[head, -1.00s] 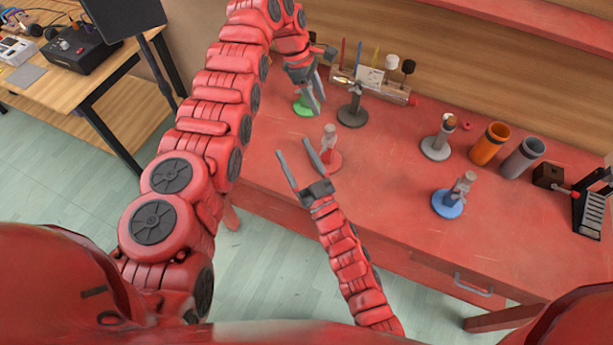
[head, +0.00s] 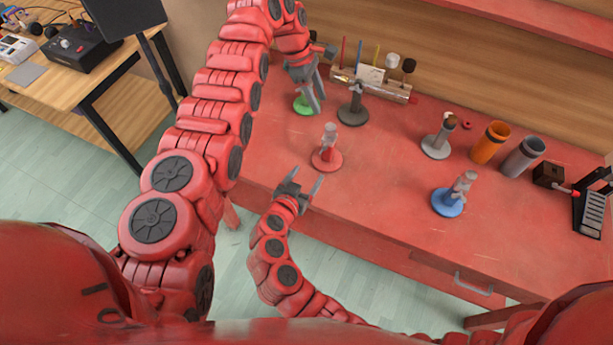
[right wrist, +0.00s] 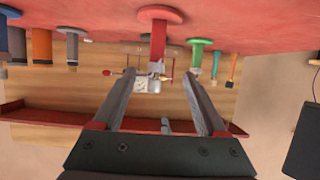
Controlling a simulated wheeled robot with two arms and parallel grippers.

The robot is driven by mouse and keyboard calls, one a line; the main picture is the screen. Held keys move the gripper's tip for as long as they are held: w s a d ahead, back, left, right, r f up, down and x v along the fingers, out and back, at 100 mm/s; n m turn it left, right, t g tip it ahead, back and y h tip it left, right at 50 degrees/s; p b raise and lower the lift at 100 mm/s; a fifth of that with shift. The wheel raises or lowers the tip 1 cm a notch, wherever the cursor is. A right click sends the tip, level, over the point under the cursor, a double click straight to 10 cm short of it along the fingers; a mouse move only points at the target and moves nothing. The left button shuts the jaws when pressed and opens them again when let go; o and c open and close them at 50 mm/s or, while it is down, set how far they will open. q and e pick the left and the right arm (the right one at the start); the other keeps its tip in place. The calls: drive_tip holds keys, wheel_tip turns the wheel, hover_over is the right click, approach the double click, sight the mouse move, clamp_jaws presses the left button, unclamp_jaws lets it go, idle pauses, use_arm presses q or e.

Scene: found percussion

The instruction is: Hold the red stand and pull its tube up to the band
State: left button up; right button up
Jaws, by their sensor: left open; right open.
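The red stand (head: 327,160) is upright on the red table, with a round red base, a red post and a grey clamp-like top. My right gripper (head: 306,178) is open and empty, in front of the stand near the table's front edge and apart from it. In the right wrist view, which is upside down, the red stand (right wrist: 158,38) appears ahead, lined up between the open fingers (right wrist: 158,76). My left gripper (head: 318,100) is open beside the green stand (head: 303,106), pointing down; I cannot tell whether it touches it. I cannot make out a band on the red stand.
A dark stand (head: 352,112) is behind the red one. A grey stand (head: 435,148), a blue stand (head: 446,203), an orange cup (head: 490,144) and a grey cup (head: 522,158) stand to the right. The table between red and blue stands is clear.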

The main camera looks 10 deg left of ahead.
sight(330, 160)
drive_tip(key=x, duration=1.7)
drive_tip(key=shift+d, duration=0.3)
clamp_jaws()
idle(0.6)
